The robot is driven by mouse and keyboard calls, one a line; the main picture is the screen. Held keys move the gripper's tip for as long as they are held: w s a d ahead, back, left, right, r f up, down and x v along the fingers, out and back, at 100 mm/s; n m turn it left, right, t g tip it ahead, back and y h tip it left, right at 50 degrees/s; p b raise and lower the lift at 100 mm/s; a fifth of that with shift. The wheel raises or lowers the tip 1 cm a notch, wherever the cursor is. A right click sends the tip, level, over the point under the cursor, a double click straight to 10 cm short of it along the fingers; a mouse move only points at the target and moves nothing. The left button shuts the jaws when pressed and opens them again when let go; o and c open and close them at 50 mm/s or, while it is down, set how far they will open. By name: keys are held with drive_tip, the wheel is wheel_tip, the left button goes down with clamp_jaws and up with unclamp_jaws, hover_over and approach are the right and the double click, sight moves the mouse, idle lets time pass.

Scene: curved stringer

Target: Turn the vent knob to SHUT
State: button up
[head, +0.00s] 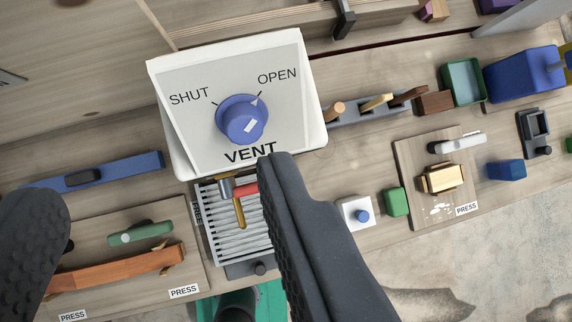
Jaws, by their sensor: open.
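The blue vent knob (241,120) sits on a white sloped panel (183,138) lettered SHUT at upper left, OPEN at upper right and VENT below. A white bar on the knob's face slants up and right, toward the OPEN side. My gripper (160,185) is open, with its two dark fingers wide apart at the lower left and lower centre. The right fingertip shows just below the panel's VENT lettering. The knob lies above and right of the gap, and neither finger is seen around it.
A grey ribbed grille (240,235) with a red-and-yellow handled item lies below the panel. Left are a blue bar (120,170) and an orange handle (115,272). Right are a small white block with a blue button (357,213), a green block (396,202) and a brass fitting (441,179).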

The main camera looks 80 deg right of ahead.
sight(248, 129)
drive_tip(key=d+f+g, duration=0.3)
drive_tip(key=d+f, duration=0.2)
drive_tip(key=shift+y, duration=0.3)
drive_tip(key=x, duration=1.4)
drive_tip(key=shift+w+r, duration=0.1)
drive_tip(key=shift+r, duration=0.05)
drive_tip(key=c, duration=0.8)
